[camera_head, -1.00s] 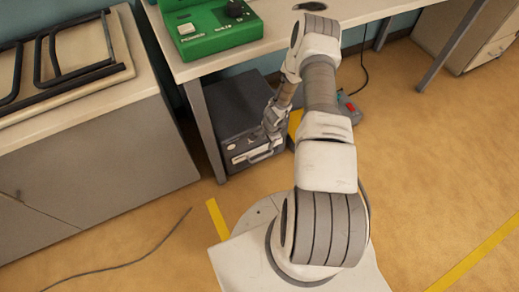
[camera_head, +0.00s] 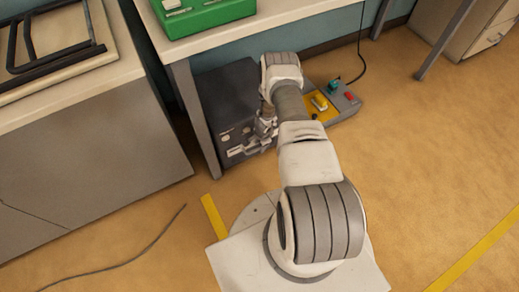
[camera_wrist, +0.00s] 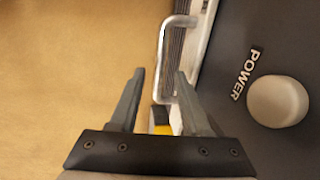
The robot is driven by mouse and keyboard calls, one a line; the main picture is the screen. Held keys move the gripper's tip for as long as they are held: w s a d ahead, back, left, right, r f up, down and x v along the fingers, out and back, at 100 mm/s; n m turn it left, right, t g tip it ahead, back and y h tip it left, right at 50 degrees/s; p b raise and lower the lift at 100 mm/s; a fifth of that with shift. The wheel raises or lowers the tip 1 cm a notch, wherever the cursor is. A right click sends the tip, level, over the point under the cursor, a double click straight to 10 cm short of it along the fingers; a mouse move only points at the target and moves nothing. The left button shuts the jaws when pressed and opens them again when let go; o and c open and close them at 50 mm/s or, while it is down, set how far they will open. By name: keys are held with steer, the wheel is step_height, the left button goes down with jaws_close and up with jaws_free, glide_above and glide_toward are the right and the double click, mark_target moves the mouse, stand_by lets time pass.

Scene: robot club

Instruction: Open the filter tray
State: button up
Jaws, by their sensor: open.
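The filter tray belongs to a dark grey box (camera_head: 222,95) on the floor under the table. Its low front carries a pale strip (camera_head: 236,152), partly hidden by my gripper in the head view. In the wrist view a silver U-shaped handle (camera_wrist: 161,55) stands out from a light tray front with dark ribs beside it. My gripper (camera_wrist: 160,73) is open and empty. The handle's bar appears between the two fingertips, nearer the right one; I cannot tell whether they touch. My gripper (camera_head: 264,140) also shows in the head view, close before the box front.
A round grey knob (camera_wrist: 278,101) marked POWER sits right of the handle. A grey and yellow device (camera_head: 325,103) lies on the floor right of the box. A table leg (camera_head: 196,120) stands close left. A cable (camera_head: 130,262) lies on the floor; open floor extends right.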

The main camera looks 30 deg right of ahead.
steer(key=shift+w+f, duration=0.15)
steer(key=shift+f, duration=0.7)
jaws_close()
stand_by(0.9)
